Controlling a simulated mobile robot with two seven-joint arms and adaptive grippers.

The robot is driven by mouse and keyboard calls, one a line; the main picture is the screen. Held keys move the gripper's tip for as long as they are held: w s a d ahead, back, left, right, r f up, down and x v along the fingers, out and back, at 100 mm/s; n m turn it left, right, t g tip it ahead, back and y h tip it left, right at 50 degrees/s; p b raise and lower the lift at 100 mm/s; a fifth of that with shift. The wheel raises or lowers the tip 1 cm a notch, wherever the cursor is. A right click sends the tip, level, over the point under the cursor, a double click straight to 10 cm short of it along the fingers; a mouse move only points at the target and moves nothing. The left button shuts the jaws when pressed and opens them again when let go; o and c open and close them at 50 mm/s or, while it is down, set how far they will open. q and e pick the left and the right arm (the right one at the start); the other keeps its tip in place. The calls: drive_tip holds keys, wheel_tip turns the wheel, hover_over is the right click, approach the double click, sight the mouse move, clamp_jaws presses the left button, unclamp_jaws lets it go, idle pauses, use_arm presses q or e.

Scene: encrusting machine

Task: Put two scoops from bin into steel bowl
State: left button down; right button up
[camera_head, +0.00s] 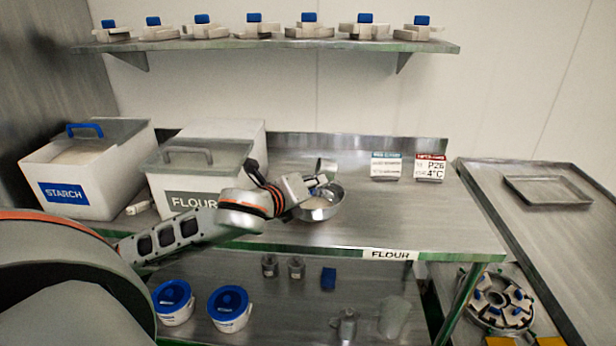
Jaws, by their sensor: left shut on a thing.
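A steel bowl (322,212) stands on the steel table (420,215), with some pale content visible inside. My left gripper (318,183) reaches over the bowl from the left. It is shut on a scoop (327,168), whose pale grey head tilts above the bowl's back rim; its handle is mostly hidden by the fingers. The flour bin (178,200) is left of the bowl, with a grey-handled lid on it and its front partly covered by my arm. The starch bin (98,185) stands at far left, with pale content showing. My right gripper is not in view.
Two signs (385,166) stand at the table's back. A shelf (330,44) with blue-handled parts hangs above. A tray (547,190) lies on the right-hand table. The main table's right side is clear.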

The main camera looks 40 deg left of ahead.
use_arm(q)
drive_tip(key=m+g+p, duration=0.1)
drive_tip(key=p, duration=0.2)
drive_tip(key=w+d+r+m+g+y+p, duration=0.1)
drive_tip(key=p, duration=0.2)
drive_tip(key=shift+r, duration=0.3)
wheel_tip(320, 180, up, 6)
drive_tip(key=w+d+m+g+y+p, duration=0.1)
drive_tip(key=d+m+g+y, duration=0.1)
drive_tip(key=m+g+y, duration=0.3)
drive_tip(key=shift+w+f+g+y+p, duration=0.25)
drive_tip(key=shift+w+g+y+p, duration=0.05)
drive_tip(key=shift+g+y+p, duration=0.1)
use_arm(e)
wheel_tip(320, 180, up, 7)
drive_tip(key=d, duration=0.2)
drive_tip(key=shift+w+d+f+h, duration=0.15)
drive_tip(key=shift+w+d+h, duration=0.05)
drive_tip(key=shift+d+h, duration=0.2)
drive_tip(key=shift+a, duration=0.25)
